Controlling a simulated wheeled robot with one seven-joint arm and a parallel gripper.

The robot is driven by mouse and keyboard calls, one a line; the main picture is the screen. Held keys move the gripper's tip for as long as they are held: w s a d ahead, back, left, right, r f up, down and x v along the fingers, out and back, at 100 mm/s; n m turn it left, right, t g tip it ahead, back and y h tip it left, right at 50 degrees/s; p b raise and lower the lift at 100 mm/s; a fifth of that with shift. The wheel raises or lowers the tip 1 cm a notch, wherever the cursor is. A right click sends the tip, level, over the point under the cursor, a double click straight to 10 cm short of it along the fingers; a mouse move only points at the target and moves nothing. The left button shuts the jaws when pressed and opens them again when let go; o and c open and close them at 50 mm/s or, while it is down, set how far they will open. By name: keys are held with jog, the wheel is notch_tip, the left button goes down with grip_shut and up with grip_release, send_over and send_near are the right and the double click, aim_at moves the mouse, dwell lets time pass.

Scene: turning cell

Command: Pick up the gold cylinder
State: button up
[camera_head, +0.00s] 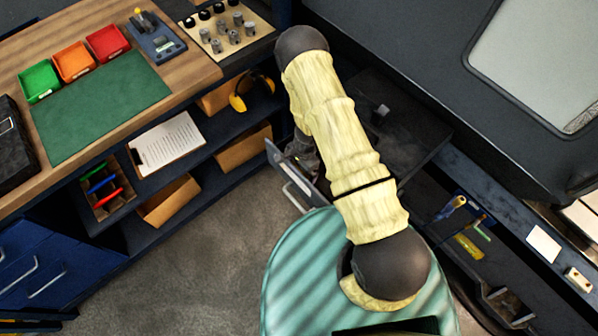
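I cannot make out a clear gold cylinder in the head view. Several small grey and black cylindrical pieces (233,37) stand on a light board at the back of the wooden bench. A small yellow piece (137,11) shows at the top of a blue-grey device beside that board; its shape is too small to tell. My arm, in a pale yellow sleeve, runs from the lower middle up to a dark joint at the top. My gripper cannot be made out; the arm hides what is under it.
Green, orange and red bins (39,82) and a green mat (101,106) lie on the bench (190,72). Shelves below hold a clipboard (167,143), boxes and yellow earmuffs. A dark machine (400,35) fills the right. Grey floor is clear at lower left.

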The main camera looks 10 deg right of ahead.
aim_at(300, 170)
jog(key=c, duration=1.1)
jog(key=shift+o, duration=0.2)
notch_tip(300, 170, up, 18)
jog(key=shift+p, duration=0.3)
